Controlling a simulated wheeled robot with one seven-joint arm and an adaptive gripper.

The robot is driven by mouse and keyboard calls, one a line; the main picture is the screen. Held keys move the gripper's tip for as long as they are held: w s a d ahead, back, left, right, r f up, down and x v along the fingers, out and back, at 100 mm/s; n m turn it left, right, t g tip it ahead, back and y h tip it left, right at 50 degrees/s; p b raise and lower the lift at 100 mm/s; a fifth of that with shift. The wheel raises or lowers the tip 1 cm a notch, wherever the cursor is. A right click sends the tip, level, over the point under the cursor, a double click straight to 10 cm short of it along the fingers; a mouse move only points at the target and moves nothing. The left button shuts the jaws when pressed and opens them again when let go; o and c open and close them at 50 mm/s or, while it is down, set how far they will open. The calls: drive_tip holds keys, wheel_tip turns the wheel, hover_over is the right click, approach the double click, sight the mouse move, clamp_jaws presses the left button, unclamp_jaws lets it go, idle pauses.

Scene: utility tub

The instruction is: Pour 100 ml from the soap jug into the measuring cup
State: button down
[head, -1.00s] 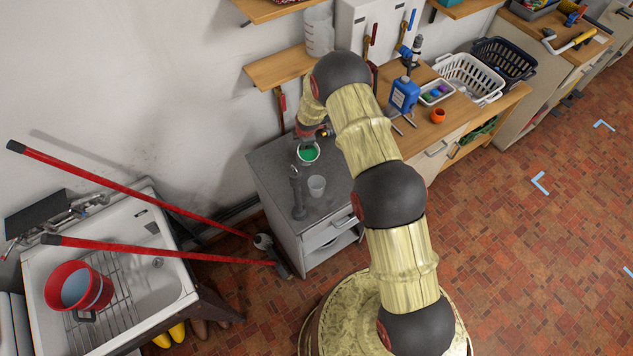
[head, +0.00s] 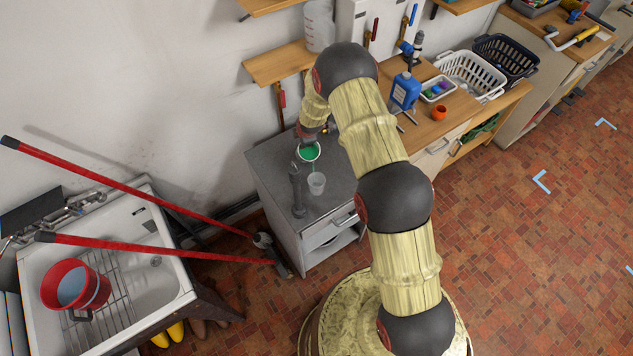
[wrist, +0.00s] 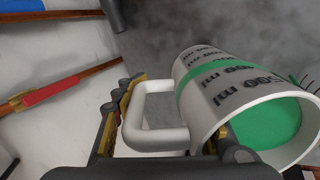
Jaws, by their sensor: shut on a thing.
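The soap jug (wrist: 205,85) is white with a green band and printed ml marks, and it holds green soap. My gripper (wrist: 165,128) is shut on its white handle in the wrist view. In the head view the jug (head: 309,151) is held over the grey cabinet top, with its open mouth and green soap showing. The soap lies close to the rim on one side, so the jug looks tilted. The clear measuring cup (head: 316,184) stands upright on the cabinet top, just in front of the jug. I cannot make out any soap in the cup.
A wooden shelf (head: 279,63) hangs on the wall behind. Red-handled poles (head: 150,246) lean across the sink (head: 140,265) at left. A blue bottle (head: 405,91) stands on the right-hand counter.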

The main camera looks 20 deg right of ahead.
drive_tip(key=shift+s+f+b, duration=0.15)
drive_tip(key=shift+f+b, duration=0.2)
drive_tip(key=shift+b, duration=0.55)
drive_tip(key=shift+s+r+b, duration=0.1)
drive_tip(key=shift+s+b, duration=0.15)
drive_tip(key=shift+b, duration=0.2)
drive_tip(key=shift+r+t+p, duration=0.4)
drive_tip(key=shift+r+p, duration=0.15)
drive_tip(key=shift+r, duration=0.1)
drive_tip(key=shift+s+t, duration=0.25)
drive_tip(key=shift+t, duration=0.05)
drive_tip(key=shift+s+r, duration=0.1)
drive_tip(key=shift+r, duration=0.1)
drive_tip(key=shift+f+t, duration=0.15)
drive_tip(key=shift+t, duration=0.15)
drive_tip(key=shift+r+t, duration=0.25)
drive_tip(key=shift+t, duration=0.05)
drive_tip(key=shift+r, duration=0.1)
drive_tip(key=shift+s+r+t, duration=0.15)
drive_tip(key=shift+t, duration=0.15)
